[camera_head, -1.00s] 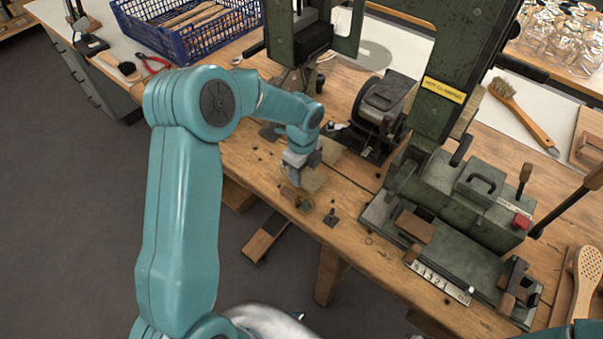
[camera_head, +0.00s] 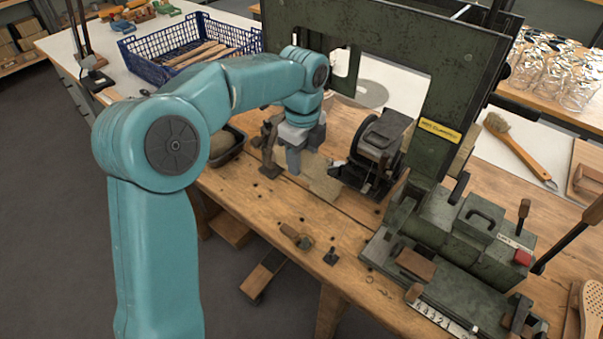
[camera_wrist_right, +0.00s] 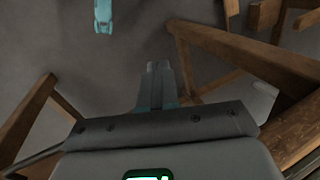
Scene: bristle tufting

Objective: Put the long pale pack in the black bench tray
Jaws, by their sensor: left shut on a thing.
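My left gripper (camera_head: 293,158) points down over the back left of the wooden bench in the head view. It is shut on the long pale pack (camera_head: 320,178), a flat tan piece that shows beside and below the fingers. The gripper and wrist hide part of the pack. The black bench tray (camera_head: 237,152) is at the bench's left edge, left of the gripper and partly behind my left arm. Something brown lies in it. My right gripper (camera_wrist_right: 158,68) shows in the right wrist view with its fingers together and nothing between them, above the floor.
A dark green machine frame (camera_head: 440,120) stands right of the left gripper. A black roller device (camera_head: 380,145) is just right of the pack. A dark upright fitting (camera_head: 269,150) stands between gripper and tray. A blue crate (camera_head: 190,45) is behind.

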